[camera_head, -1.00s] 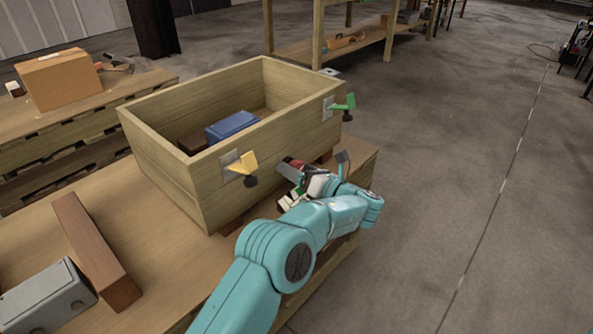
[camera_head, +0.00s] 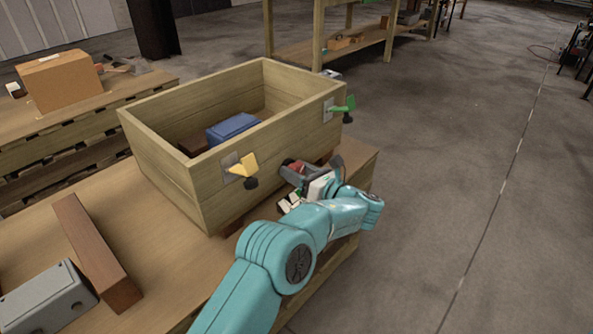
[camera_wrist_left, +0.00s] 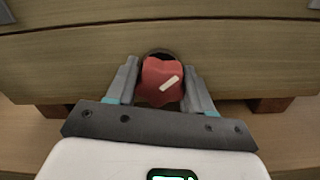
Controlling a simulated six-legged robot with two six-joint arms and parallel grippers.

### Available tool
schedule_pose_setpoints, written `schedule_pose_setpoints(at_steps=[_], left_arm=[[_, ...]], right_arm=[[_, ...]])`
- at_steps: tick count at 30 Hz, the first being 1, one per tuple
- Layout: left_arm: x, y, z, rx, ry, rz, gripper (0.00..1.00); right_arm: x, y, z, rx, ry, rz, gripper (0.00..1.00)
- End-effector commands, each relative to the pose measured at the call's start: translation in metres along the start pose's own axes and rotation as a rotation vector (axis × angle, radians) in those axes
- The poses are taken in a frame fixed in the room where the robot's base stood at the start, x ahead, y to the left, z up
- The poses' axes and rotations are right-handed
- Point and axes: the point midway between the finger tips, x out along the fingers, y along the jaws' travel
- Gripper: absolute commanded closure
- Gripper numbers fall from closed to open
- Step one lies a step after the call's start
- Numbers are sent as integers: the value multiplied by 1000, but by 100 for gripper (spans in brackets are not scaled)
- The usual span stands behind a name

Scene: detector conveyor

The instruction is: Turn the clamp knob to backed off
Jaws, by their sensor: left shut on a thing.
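The clamp knob is red and lobed with a white mark; it sits on the front wall of a wooden crate (camera_head: 185,190). In the left wrist view the knob (camera_wrist_left: 162,80) is between the two grey fingers of my left gripper (camera_wrist_left: 161,84), which is shut on it. The white mark is tilted, rising to the right. In the head view my left gripper (camera_head: 293,170) is at the crate's front wall and hides most of the knob. My right gripper is not in view.
A yellow lever clamp (camera_head: 243,167) and a green one (camera_head: 343,108) stick out from the crate's front wall on either side of my gripper. A blue box (camera_head: 232,127) lies inside. A brown bar (camera_head: 95,250) and a grey box (camera_head: 47,300) lie at left.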

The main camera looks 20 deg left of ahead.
Motion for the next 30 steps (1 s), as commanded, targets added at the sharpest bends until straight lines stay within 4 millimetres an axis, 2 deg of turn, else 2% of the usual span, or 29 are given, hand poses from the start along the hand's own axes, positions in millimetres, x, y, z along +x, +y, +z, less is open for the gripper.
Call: schedule_pose_setpoints(at_steps=[6,15,30], left_arm=[[-1,0,0,-159,-1,-2,79],[-1,0,0,-308,-1,-2,79],[-1,0,1,-358,-1,-2,79]], right_arm=[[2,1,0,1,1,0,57],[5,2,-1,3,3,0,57],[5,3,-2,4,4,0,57]])
